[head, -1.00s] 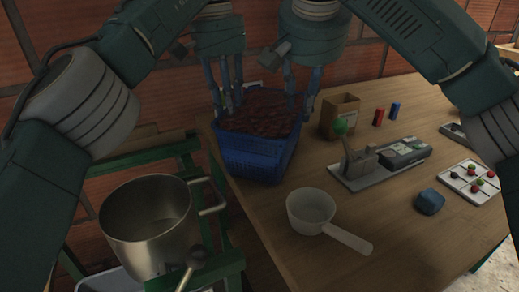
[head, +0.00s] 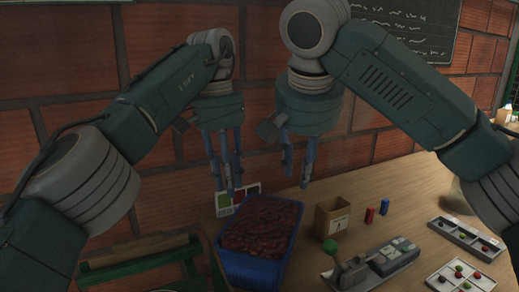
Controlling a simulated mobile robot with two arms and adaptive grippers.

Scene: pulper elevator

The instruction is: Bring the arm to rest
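My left gripper (head: 228,188) hangs fingers down above the left back of the blue crate (head: 256,273). Its fingers look parallel and apart, with nothing held between them. My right gripper (head: 296,180) hangs to its right, above the crate's right back side, with its fingers apart and empty. Both are clear of the crate. The crate stands on the table and is full of dark red cherries (head: 262,222).
The wooden table (head: 310,262) holds a brown box (head: 331,219), red (head: 370,215) and blue (head: 384,206) cylinders, a grey device with a green knob (head: 385,258) and sorting trays (head: 466,238). A brick wall (head: 160,180) is behind. A green frame (head: 140,257) stands left.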

